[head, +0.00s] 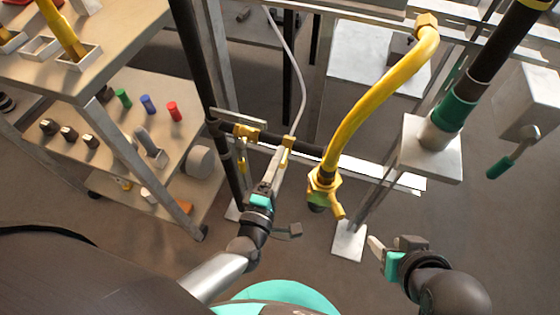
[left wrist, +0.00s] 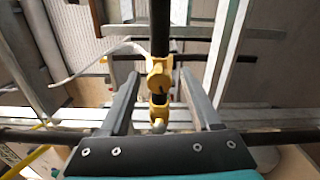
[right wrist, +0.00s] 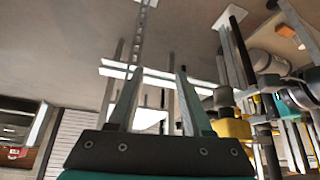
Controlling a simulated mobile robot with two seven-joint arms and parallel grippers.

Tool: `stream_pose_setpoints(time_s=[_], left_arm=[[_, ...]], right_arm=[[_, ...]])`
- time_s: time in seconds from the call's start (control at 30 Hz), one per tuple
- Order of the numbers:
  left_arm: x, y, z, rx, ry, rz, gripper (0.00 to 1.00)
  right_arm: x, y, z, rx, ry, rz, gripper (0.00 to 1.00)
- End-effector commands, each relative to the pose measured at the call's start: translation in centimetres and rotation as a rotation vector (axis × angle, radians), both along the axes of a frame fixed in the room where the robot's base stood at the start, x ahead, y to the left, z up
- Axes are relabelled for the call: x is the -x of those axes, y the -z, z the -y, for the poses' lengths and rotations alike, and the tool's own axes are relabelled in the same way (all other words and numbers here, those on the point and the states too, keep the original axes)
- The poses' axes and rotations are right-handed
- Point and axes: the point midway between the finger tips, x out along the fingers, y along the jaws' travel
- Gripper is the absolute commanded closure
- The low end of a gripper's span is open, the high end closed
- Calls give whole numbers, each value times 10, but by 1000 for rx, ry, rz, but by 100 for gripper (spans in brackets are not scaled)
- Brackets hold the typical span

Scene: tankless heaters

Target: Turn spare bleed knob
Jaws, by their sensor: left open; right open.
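A small yellow fitting (head: 287,150) sits on the dark pipe, with a second yellow fitting (head: 247,132) to its left. I cannot tell for sure which part is the spare bleed knob. My left gripper (head: 275,168) is open, just below these fittings. In the left wrist view a yellow valve body (left wrist: 160,76) with a small yellow knob-like part (left wrist: 158,112) below it shows between the spread fingers; no finger clearly touches it. My right gripper (head: 388,244) is open and empty, low at the right, apart from the pipework.
A thick yellow hose (head: 370,100) runs down to a yellow valve (head: 324,184) between my grippers. A tiered cart (head: 110,78) with tools and colored parts stands at the left. Open floor shows below.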

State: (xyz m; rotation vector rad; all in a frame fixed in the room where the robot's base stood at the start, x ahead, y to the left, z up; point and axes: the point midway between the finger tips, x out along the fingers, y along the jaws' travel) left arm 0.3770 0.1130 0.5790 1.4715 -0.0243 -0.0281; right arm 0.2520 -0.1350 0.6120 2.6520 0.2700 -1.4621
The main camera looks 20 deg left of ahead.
Motion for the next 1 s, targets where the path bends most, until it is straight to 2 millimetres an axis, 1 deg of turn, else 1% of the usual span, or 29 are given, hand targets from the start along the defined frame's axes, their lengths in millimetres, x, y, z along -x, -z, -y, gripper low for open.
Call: stream_pose_setpoints(time_s=[0.17, 0.27, 0.4, 0.5, 0.6, 0.7, 0.8, 1.0], left_arm=[[21, -1, -1, -1, 2, -4, 36], [45, -1, -1, -3, 3, -7, 36], [80, -1, -2, -2, 4, -7, 36], [103, -2, -3, -1, 2, -5, 36], [122, -1, -4, 1, 2, -5, 36], [136, 0, -4, -1, 1, -4, 36], [144, 0, -5, 0, 1, -2, 36], [148, 0, -5, 1, 1, 0, 36]], right_arm=[[11, -7, 12, 35, 22, -79, 50], [17, -5, 18, 53, 34, -135, 50], [17, 12, 19, 59, 34, -166, 50], [16, 22, 19, 60, 34, -178, 50], [16, 30, 19, 61, 33, -188, 50], [16, 35, 18, 62, 33, -194, 50], [16, 38, 18, 63, 32, -196, 50], [16, 41, 18, 63, 32, -198, 50]])
